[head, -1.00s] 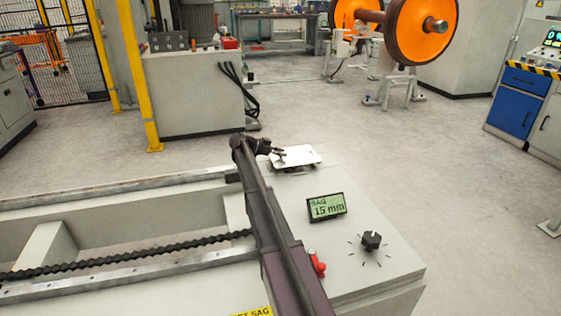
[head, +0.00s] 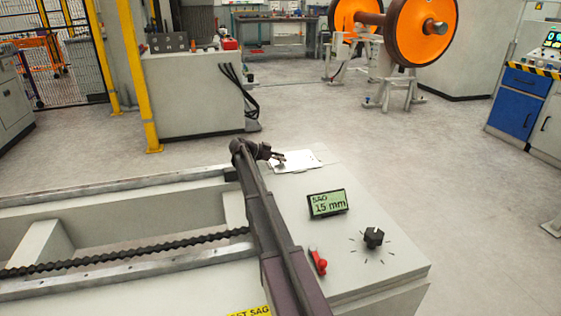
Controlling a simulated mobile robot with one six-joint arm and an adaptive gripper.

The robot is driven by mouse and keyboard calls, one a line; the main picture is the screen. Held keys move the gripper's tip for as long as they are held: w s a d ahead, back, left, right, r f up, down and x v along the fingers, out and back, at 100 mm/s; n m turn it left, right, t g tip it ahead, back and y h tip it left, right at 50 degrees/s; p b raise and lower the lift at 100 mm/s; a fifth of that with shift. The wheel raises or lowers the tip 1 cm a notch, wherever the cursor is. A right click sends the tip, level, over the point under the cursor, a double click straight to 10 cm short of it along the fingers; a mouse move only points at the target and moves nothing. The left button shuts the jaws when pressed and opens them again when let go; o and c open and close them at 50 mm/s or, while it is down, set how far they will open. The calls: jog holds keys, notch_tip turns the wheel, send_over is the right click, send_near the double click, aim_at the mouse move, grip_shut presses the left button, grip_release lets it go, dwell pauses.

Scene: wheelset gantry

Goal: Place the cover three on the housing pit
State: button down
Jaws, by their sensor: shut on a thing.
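The cover (head: 297,161) is a flat white plate at the far end of the grey housing top (head: 370,255), in the head view. It lies low, at or very near the surface; I cannot tell whether it touches all round. My gripper (head: 279,160) is at the left edge of the cover and shut on it. The pit is not visible; the cover hides the spot beneath it. No number shows on the cover.
A green display reading SAG 15 mm (head: 327,203), a black knob (head: 374,237) and a red lever (head: 318,261) stand on the housing top. A black chain (head: 130,252) runs in the open channel at left.

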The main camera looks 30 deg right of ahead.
jog(key=shift+f, duration=0.15)
jog(key=shift+c, duration=2.4)
grip_release()
jog(key=shift+r, duration=0.2)
jog(key=shift+a+r, duration=0.1)
jog(key=shift+a, duration=0.05)
jog(key=p+v, duration=0.4)
jog(key=v, duration=0.5)
jog(key=shift+w+a+r, duration=0.1)
jog(key=shift+a+r, duration=0.15)
jog(key=shift+a, duration=0.05)
jog(key=shift+p+v, duration=0.35)
jog(key=shift+v, duration=0.55)
jog(key=shift+f, duration=0.1)
